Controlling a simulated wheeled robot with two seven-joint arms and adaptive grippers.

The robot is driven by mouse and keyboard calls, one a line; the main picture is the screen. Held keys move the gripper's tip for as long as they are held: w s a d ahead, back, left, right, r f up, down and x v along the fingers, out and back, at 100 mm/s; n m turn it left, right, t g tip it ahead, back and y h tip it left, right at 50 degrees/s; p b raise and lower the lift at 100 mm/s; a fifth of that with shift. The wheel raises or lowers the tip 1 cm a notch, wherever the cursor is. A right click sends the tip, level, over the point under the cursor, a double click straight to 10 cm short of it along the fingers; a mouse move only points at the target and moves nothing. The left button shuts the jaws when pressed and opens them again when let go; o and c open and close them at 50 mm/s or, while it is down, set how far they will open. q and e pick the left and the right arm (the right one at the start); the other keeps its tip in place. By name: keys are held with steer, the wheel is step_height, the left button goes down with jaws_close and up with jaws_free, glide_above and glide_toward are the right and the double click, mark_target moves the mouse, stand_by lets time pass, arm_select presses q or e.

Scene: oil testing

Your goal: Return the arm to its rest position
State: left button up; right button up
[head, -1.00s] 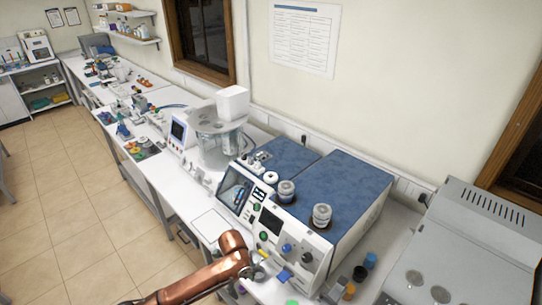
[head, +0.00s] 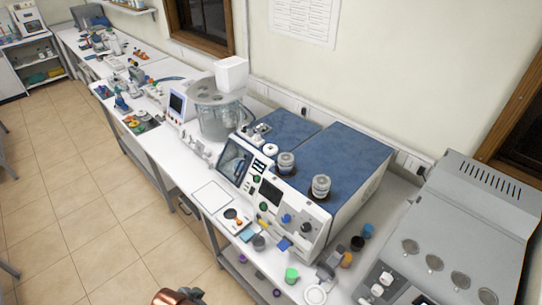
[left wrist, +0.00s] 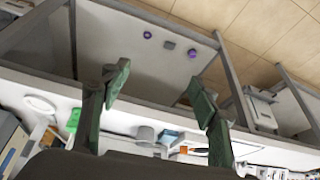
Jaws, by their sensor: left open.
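My left gripper (left wrist: 158,88) shows in the left wrist view, its two green-padded fingers spread wide apart with nothing between them. Beyond the fingers are the white bench edge and a lower shelf, and the gripper appears apart from both. In the head view only a small copper-coloured piece of my arm (head: 178,297) shows at the bottom edge, over the floor in front of the bench. The gripper fingers are not clearly visible there. My right gripper is in neither view.
The white bench (head: 165,160) runs along the wall. It carries a blue-topped testing machine (head: 335,160), a glass bath (head: 215,115) and several small cups, including a green one (head: 291,275). A grey machine (head: 465,225) stands at the right. The tiled floor (head: 75,215) is clear.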

arm_select(q)
steer(key=s+a+n+y, duration=0.3)
steer(key=s+a+n, duration=0.4)
steer(key=s+a, duration=0.55)
step_height(320, 180, down, 34)
steer(key=g+b, duration=0.1)
steer(key=b, duration=0.7)
steer(key=s+f+b, duration=0.2)
steer(key=s+f, duration=0.4)
steer(key=f, duration=0.3)
steer(key=s+f+g+b, duration=0.1)
steer(key=s+f+b, duration=0.2)
steer(key=s+f, duration=0.4)
steer(key=s+f+m+g+b, duration=0.1)
steer(key=s+f+b, duration=0.2)
steer(key=f, duration=0.9)
steer(key=s+d, duration=0.1)
steer(key=s, duration=0.2)
steer(key=shift+s+f, duration=0.3)
